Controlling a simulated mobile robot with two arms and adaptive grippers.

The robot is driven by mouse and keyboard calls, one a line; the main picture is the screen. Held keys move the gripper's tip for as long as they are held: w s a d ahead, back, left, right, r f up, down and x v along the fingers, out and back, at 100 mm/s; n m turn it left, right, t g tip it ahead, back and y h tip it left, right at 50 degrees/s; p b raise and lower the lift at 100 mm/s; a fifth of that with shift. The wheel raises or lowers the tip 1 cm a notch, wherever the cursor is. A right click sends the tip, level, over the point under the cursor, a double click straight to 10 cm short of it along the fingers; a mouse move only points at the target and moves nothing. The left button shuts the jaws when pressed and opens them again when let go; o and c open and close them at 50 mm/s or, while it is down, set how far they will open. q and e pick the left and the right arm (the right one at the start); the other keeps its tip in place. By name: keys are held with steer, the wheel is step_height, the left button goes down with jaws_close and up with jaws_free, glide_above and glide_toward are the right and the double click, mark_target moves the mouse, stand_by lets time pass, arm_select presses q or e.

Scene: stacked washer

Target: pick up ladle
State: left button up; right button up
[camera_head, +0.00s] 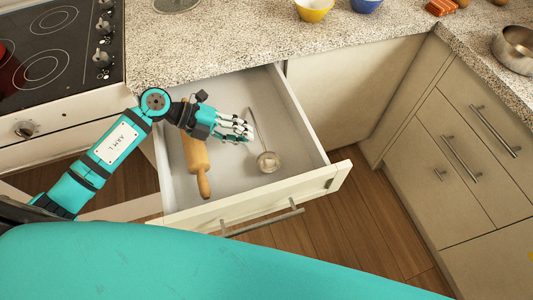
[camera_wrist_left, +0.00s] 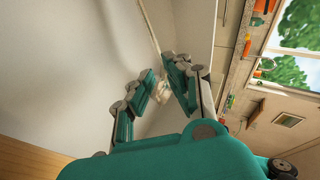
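The ladle (camera_head: 268,161) lies in the open drawer (camera_head: 228,175), right of the rolling pin (camera_head: 196,160). It has a round metal bowl toward the drawer front and a thin handle running toward the back. My left gripper (camera_head: 247,130) is inside the drawer, its fingertips beside the ladle's handle. In the left wrist view my gripper (camera_wrist_left: 160,78) has its fingers apart. The ladle's bowl (camera_wrist_left: 161,92) shows in the gap between the fingers, with the handle running up beyond them. I cannot tell whether a finger touches the handle. My right gripper is in neither view.
The drawer's walls surround my gripper. A stove (camera_head: 45,60) is at the left. The speckled counter (camera_head: 220,45) above the drawer holds a yellow bowl (camera_head: 313,10) and a blue bowl (camera_head: 366,5). A metal pan (camera_head: 515,48) is on the right counter.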

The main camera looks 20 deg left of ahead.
mark_target(262, 143)
arm_select(q)
steer(key=p+x, duration=0.1)
steer(key=x, duration=0.4)
steer(key=shift+s+d+f, duration=0.1)
steer(key=shift+s+d, duration=0.05)
steer(key=shift+d, duration=0.1)
steer(key=shift+a, duration=0.1)
jaws_close()
